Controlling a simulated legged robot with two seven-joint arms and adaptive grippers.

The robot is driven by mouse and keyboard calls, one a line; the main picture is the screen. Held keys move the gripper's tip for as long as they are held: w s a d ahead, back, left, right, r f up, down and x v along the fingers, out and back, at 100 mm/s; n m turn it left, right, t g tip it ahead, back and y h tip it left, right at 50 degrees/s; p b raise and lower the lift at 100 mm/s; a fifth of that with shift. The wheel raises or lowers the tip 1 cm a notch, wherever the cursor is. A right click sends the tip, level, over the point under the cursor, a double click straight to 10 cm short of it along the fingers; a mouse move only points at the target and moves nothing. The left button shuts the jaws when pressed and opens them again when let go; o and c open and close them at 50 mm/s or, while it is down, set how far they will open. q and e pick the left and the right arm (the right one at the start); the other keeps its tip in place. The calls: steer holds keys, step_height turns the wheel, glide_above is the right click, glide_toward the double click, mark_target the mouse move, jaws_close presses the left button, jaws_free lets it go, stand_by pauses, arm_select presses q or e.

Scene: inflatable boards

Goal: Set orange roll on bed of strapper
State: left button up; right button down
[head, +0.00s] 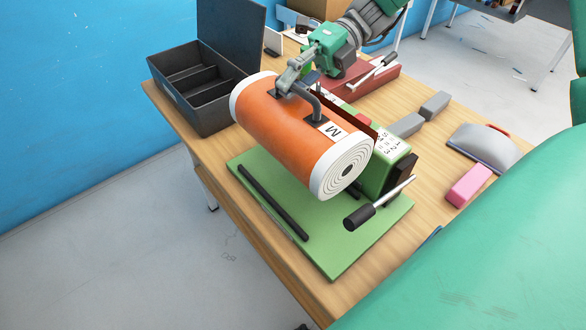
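The orange roll (287,125) has white ends, a label marked M and a grey handle on top. It lies sideways over the strapper's green bed (325,240), against or close to the green upright part with a printed panel (388,146). I cannot tell whether it touches the bed. My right gripper (293,78) is at the roll's handle and looks shut on it. A black bar (272,203) lies along the bed's left side. A crank lever with a black grip (359,217) sticks out at the strapper's front right. My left gripper is not in view.
A dark open box with compartments (205,85) stands at the table's back left. A red block-like item (370,82) is behind the strapper. Grey blocks (407,124), a grey and red tool (483,146) and a pink block (468,186) lie on the right.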

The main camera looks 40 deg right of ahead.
mark_target(299, 98)
steer(key=d+f, duration=0.1)
steer(key=d+f+b, duration=0.1)
steer(key=f, duration=0.1)
steer(key=shift+s+f, duration=0.1)
steer(key=shift+f, duration=0.05)
steer(key=a+f, duration=0.1)
steer(key=f, duration=0.1)
steer(key=a+f, duration=0.2)
steer(key=shift+f, duration=0.2)
steer(key=f, duration=0.1)
steer(key=d+f, duration=0.1)
steer(key=f+b, duration=0.1)
steer(key=shift+d+f, duration=0.25)
steer(key=shift+d, duration=0.05)
steer(key=shift+d+f, duration=0.25)
steer(key=shift+d, duration=0.25)
steer(key=c, duration=2)
jaws_free()
steer(key=shift+a, duration=0.1)
steer(key=shift+o, duration=1.4)
steer(key=shift+a, duration=0.25)
steer(key=shift+a+r, duration=0.2)
steer(key=shift+a, duration=0.5)
steer(key=v, duration=1.1)
steer(key=shift+d+f+p, duration=0.1)
steer(key=shift+d+p, duration=0.2)
steer(key=shift+d+r, duration=0.35)
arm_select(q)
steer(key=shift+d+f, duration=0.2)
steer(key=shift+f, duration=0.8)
